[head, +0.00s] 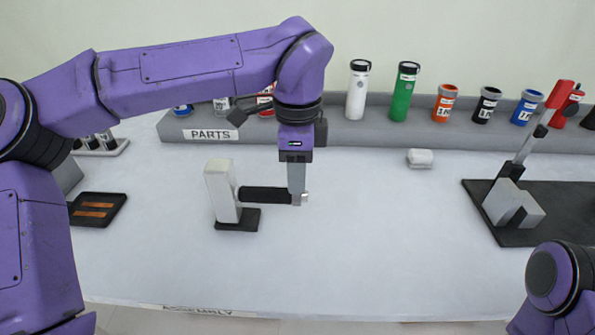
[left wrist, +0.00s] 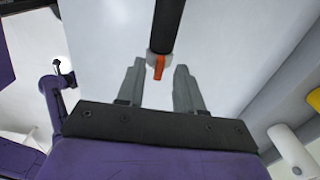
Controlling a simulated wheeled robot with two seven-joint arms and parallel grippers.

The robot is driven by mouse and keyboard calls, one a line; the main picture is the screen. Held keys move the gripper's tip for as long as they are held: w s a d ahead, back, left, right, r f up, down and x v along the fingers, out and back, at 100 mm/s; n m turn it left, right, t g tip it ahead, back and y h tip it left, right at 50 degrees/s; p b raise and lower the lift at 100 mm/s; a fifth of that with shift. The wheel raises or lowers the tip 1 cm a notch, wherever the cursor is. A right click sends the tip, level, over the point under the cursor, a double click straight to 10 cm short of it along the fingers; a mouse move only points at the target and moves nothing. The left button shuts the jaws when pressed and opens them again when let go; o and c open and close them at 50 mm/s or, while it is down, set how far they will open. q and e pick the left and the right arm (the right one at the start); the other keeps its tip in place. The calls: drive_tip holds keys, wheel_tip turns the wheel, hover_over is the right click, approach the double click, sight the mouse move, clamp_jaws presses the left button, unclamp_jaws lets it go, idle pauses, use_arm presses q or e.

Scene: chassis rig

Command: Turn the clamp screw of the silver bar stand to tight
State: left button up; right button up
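The silver bar stand (head: 220,188) is a pale upright block on a small black base, left of the table's middle. A black bar (head: 265,194) sticks out from it to the right; it also shows in the left wrist view (left wrist: 167,25). At the bar's end a light grey collar with an orange lever (left wrist: 159,66) shows in the left wrist view. My left gripper (left wrist: 157,82) points down at this end. Its fingers are apart, one on each side of the collar and lever, with gaps visible. In the head view the fingers (head: 298,197) hide most of the bar's end. My right gripper is out of view.
A black plate (head: 550,205) with grey blocks and a red-handled lever (head: 560,95) stands at the right. A white cylinder (head: 420,158) lies near the grey shelf (head: 350,133) of bottles. A black tray (head: 97,209) is at the left. The table front is clear.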

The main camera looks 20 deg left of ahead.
use_arm(q)
drive_tip(key=shift+f, duration=0.15)
clamp_jaws()
